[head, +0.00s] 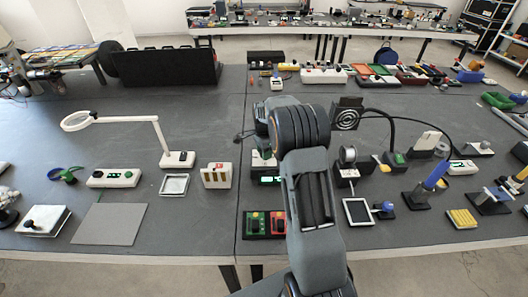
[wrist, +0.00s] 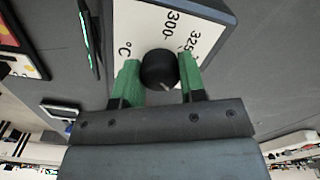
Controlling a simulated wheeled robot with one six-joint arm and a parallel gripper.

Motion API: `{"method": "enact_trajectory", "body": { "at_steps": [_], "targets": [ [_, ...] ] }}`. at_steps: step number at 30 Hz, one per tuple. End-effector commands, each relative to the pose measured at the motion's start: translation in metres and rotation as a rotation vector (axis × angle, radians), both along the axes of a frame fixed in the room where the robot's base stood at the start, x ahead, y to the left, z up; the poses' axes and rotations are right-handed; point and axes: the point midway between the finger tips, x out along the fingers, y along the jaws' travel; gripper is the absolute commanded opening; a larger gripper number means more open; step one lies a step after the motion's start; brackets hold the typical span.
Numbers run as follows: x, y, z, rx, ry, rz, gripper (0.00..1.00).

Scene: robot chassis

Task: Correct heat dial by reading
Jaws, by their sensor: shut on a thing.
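The heat dial, a round black knob (wrist: 158,75) with a pale pointer line, sits on a white panel (wrist: 130,20) in the wrist view. The panel is printed with 300, 325 and °C; other marks are out of frame or hidden. The pointer line faces the lower right side of the knob, towards my wrist. My gripper (wrist: 159,62) has green fingers, one on each side of the knob, and is shut on it.
A red and green switch box (head: 265,224) stands in front of the display, close to my arm.

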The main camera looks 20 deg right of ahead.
Motion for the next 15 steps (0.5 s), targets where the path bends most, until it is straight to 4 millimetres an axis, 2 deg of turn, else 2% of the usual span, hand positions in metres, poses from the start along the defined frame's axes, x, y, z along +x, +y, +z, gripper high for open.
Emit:
{"method": "enact_trajectory", "body": {
  "at_steps": [15],
  "targets": [
    [0.0011, 0.0001, 0.0016, -0.001, -0.005, -0.047, 0.14]
  ]
}}
